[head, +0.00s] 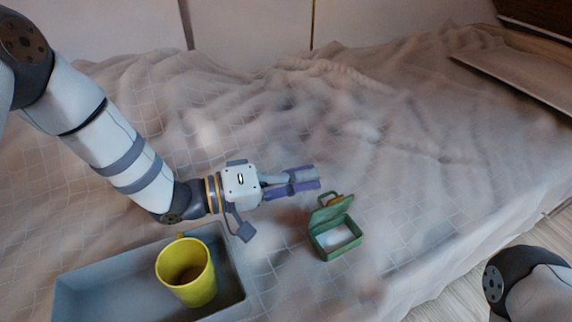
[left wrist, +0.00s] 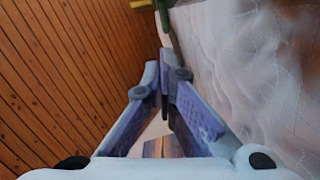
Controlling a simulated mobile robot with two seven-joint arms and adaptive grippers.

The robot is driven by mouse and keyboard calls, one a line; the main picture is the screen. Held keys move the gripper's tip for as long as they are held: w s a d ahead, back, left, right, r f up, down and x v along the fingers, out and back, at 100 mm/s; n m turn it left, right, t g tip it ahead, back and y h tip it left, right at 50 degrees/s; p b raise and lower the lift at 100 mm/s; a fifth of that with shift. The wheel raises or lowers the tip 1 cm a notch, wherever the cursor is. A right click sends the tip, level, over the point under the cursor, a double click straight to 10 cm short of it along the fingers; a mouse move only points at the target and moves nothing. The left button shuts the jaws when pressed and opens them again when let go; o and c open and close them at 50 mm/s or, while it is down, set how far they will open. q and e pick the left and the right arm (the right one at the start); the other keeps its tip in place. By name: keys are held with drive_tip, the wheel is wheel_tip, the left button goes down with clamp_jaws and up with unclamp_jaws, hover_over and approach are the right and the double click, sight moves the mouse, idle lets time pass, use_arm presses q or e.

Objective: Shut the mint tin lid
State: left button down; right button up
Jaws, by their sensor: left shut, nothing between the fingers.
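The mint tin (head: 337,243) is a small green box on the bedspread, right of centre in the head view. Its lid (head: 331,213) stands raised at the back, so the pale inside shows. My left gripper (head: 317,179) is shut and empty, with its fingertips just behind and above the raised lid; I cannot tell if they touch it. In the left wrist view the closed fingertips (left wrist: 165,58) point at a green edge (left wrist: 163,14) at the top, probably part of the tin. My right gripper is out of view.
A grey-blue tray (head: 110,279) lies at the lower left, with a yellow cup (head: 187,274) standing in it. The rumpled bedspread (head: 430,150) is bare around the tin. The bed's edge drops to the wooden floor at the right.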

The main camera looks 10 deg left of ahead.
use_arm(q)
drive_tip(key=shift+s+d+f, duration=0.15)
drive_tip(key=shift+s+d, duration=0.1)
drive_tip(key=shift+s, duration=0.05)
drive_tip(key=shift+s+d+r+m+p, duration=0.15)
drive_tip(key=shift+s+r+m+p, duration=0.05)
drive_tip(key=shift+m+p, duration=0.2)
